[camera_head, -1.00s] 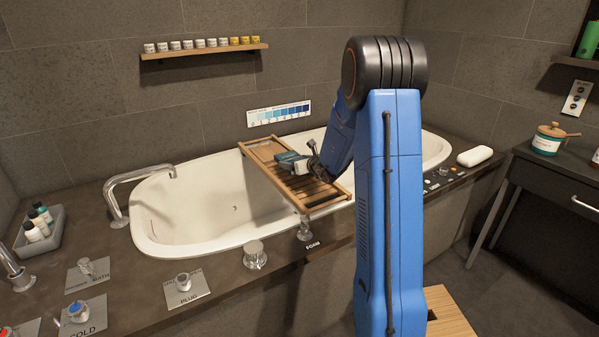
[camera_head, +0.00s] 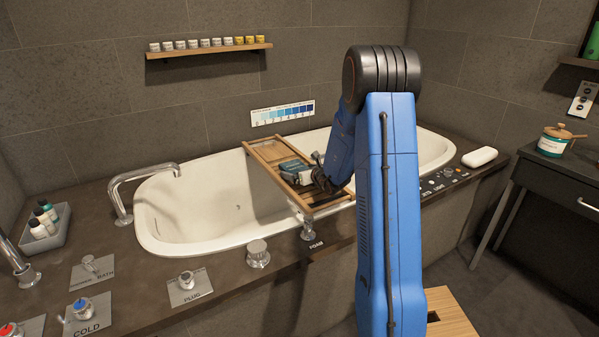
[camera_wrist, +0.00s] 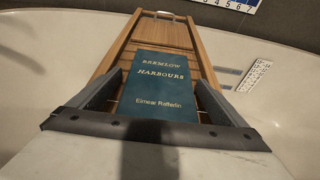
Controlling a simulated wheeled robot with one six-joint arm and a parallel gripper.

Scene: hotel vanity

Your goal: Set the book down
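The book (camera_wrist: 160,85) is dark teal with the title "Bremlow Harbours". It lies cover up on the slatted wooden bath tray (camera_wrist: 125,45), which spans the white bathtub. In the head view the book (camera_head: 295,166) is on the middle of the tray (camera_head: 262,153). My gripper (camera_wrist: 160,80) has a finger on each side of the book. Slats show between the fingers and the book's edges, so the gripper looks open. In the head view my gripper (camera_head: 316,172) is close beside the book and partly hidden by my arm.
The bathtub (camera_head: 200,205) lies under the tray. A bottle caddy (camera_head: 42,228) is at left, a soap bar (camera_head: 480,157) at right. A wall shelf (camera_head: 210,50) holds small jars.

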